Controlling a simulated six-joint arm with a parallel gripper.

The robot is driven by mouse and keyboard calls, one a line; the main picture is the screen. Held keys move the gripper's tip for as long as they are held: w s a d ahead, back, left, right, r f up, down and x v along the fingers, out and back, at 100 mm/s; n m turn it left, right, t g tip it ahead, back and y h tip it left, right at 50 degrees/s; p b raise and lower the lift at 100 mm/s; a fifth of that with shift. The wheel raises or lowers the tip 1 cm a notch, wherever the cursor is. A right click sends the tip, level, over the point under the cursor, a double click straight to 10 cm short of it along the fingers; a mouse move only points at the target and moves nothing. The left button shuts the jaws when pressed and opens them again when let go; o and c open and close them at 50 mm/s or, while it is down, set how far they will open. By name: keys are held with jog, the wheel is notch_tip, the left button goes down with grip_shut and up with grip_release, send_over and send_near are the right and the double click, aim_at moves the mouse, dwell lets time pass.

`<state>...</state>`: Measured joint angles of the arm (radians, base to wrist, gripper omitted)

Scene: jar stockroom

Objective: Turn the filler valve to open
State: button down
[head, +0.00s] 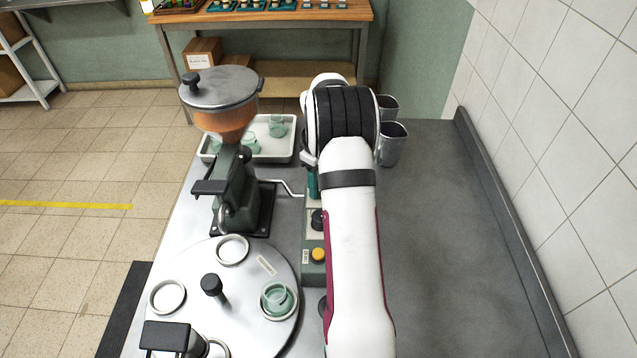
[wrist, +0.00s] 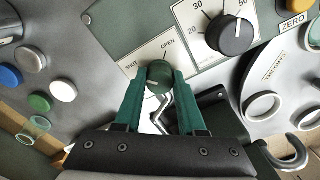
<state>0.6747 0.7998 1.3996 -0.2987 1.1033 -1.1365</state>
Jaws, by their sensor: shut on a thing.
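The green valve knob (wrist: 159,72) is on a panel in the wrist view, beside a white plate (wrist: 148,58) marked SHUT on the left and OPEN on the right. The green fingers of my gripper (wrist: 159,84) are shut on the knob from both sides. The knob's exact pointer angle is hard to read. In the head view the filler (head: 240,185) stands left of my arm, with a lidded hopper (head: 219,88) holding orange-brown contents. My arm covers the knob there.
A black dial (wrist: 230,33) and a yellow ZERO button (wrist: 298,5) share the panel. A round carousel (head: 190,285) with white rings and a green glass jar (head: 277,298) is in front of the filler. A white tray (head: 270,157) and metal cups (head: 391,145) stand behind. The counter at right is clear.

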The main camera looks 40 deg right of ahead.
jog(key=m, duration=1.3)
jog(key=shift+m, duration=2.1)
jog(key=shift+r, duration=0.1)
jog(key=c, duration=0.5)
grip_release()
